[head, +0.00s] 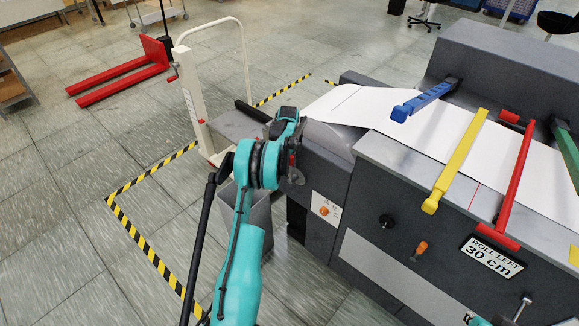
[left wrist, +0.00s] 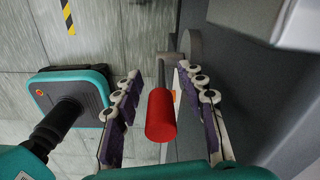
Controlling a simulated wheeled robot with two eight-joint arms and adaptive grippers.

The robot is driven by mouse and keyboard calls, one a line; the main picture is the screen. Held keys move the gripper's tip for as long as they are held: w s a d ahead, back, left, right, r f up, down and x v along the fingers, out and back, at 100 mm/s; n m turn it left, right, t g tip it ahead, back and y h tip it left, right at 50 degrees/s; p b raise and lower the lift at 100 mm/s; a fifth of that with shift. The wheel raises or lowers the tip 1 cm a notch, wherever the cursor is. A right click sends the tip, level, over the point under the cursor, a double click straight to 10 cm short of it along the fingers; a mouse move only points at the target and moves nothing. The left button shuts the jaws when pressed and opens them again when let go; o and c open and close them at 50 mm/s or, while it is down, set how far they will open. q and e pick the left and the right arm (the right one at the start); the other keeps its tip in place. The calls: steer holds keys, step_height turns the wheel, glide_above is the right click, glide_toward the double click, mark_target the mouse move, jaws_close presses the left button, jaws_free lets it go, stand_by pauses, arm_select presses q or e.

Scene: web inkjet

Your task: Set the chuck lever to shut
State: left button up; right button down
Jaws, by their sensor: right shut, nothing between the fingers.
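The chuck lever shows in the left wrist view as a red cylindrical grip (left wrist: 161,115) on a thin metal rod. The rod runs to a round grey part beside the machine's dark side. My left gripper (left wrist: 165,100) is open, with one finger on each side of the red grip and a gap on both sides. In the head view my left gripper (head: 294,168) is at the machine's left end, and it mostly hides the lever. Only a teal bit of my right gripper (head: 476,320) shows at the bottom edge; its fingers are not clear.
The grey printing machine (head: 375,220) fills the right side, with white paper web (head: 405,120) and blue, yellow, red and green bars. A white-framed cart (head: 205,115) stands behind my left arm. Black-yellow tape (head: 140,235) marks the open floor.

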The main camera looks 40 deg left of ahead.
arm_select(q)
step_height(320, 180, up, 12)
stand_by(0.6)
